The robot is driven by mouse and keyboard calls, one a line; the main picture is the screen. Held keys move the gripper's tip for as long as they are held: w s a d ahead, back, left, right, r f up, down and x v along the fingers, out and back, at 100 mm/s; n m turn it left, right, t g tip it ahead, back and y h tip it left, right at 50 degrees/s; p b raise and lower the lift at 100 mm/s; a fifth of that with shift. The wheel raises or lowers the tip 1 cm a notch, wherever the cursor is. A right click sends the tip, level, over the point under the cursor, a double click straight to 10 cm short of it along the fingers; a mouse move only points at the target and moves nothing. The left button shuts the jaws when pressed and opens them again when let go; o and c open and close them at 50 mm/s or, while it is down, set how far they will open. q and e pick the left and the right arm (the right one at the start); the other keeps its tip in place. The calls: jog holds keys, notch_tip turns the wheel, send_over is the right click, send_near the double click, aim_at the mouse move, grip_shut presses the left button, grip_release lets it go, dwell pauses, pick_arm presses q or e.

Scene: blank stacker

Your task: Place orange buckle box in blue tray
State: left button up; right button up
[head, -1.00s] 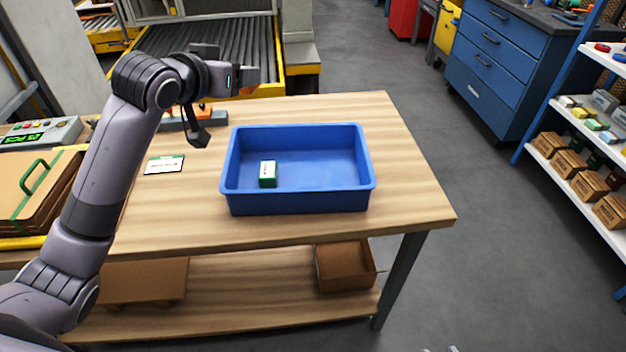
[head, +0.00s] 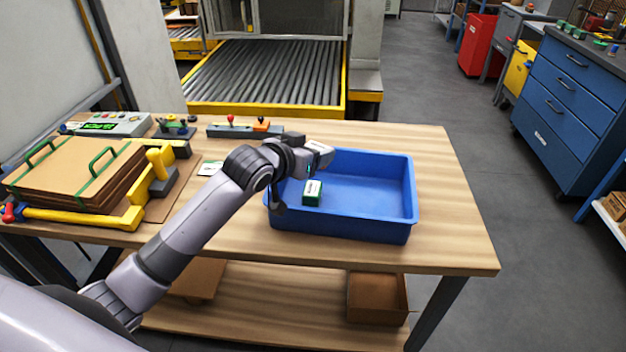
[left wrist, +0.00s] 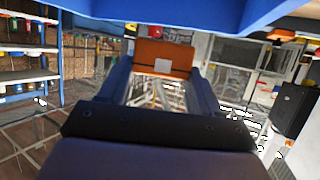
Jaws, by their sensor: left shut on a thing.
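The blue tray (head: 370,228) stands on the wooden table, and a small green-and-white box (head: 313,190) is inside it at the left. My left gripper (head: 318,153) is at the tray's left back corner, with its arm reaching over the left rim. In the left wrist view, the orange buckle box (left wrist: 178,56), with a white label, sits between the two fingers of the left gripper (left wrist: 163,75), which is shut on it. Part of the blue tray (left wrist: 190,12) fills the top of that view. In the head view I cannot make out the orange box. My right gripper is not in view.
Flat cardboard (head: 75,170) with green handles and a yellow-handled tool (head: 80,216) lie at the left. A dark bar with red and orange parts (head: 230,131) is behind the tray. The table right of the tray is clear.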

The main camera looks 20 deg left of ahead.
aim_at(311, 196)
pick_arm(q)
notch_tip(311, 196, down, 8)
jog(key=shift+r, duration=0.25)
jog(key=shift+s+f+b, duration=0.1)
jog(key=shift+f+b, duration=0.25)
jog(key=shift+f, duration=0.4)
jog(key=o, duration=1.2)
jog(key=shift+s+f, duration=0.1)
jog(key=shift+f, duration=0.1)
jog(key=shift+c, duration=0.2)
jog(key=shift+r, duration=0.25)
jog(key=r+v, duration=0.1)
jog(key=v, duration=1.1)
jog(key=shift+r+p, duration=0.2)
jog(key=shift+p, duration=0.2)
jog(key=shift+w, duration=0.25)
